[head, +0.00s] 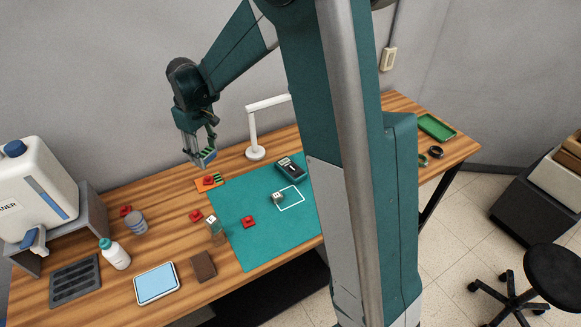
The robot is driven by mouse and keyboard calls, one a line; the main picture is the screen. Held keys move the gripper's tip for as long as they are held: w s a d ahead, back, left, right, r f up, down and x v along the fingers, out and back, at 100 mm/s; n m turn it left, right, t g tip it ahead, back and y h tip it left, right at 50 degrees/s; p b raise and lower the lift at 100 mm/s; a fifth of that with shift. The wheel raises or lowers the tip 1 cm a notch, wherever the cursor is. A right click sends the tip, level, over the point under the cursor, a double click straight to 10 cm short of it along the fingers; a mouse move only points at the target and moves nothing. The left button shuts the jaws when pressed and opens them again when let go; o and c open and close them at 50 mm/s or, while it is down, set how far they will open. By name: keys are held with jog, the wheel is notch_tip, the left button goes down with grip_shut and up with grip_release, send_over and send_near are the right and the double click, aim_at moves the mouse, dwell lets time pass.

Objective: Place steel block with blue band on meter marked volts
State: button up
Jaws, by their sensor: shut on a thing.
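My gripper (203,150) hangs at the back left of the workspace, above the table and left of the white lamp. It is shut on a small grey-blue block (207,157), which looks like the steel block with the blue band; the fingers partly cover it. A dark meter (289,169) with a pale display lies on the back part of the green mat, to the right of and lower than my gripper. Its marking is too small to read.
A white lamp (256,152) stands behind the green mat (250,250). A small grey block (278,198) lies at a white outline on the mat. An orange plate (200,187) with red and green parts lies below my gripper. Red pieces, a bottle (116,256) and trays stand left.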

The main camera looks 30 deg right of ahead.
jog(key=d+m, duration=0.3)
jog(key=d, duration=1.4)
jog(key=m+p, duration=0.1)
jog(key=m, duration=0.2)
send_over(291, 166)
notch_tip(291, 166, down, 4)
jog(key=shift+a+f, duration=0.15)
jog(key=shift+f, duration=0.35)
jog(key=shift+f, duration=3.1)
jog(key=shift+f, duration=1.9)
jog(key=shift+f+b, duration=0.2)
jog(key=shift+b, duration=0.15)
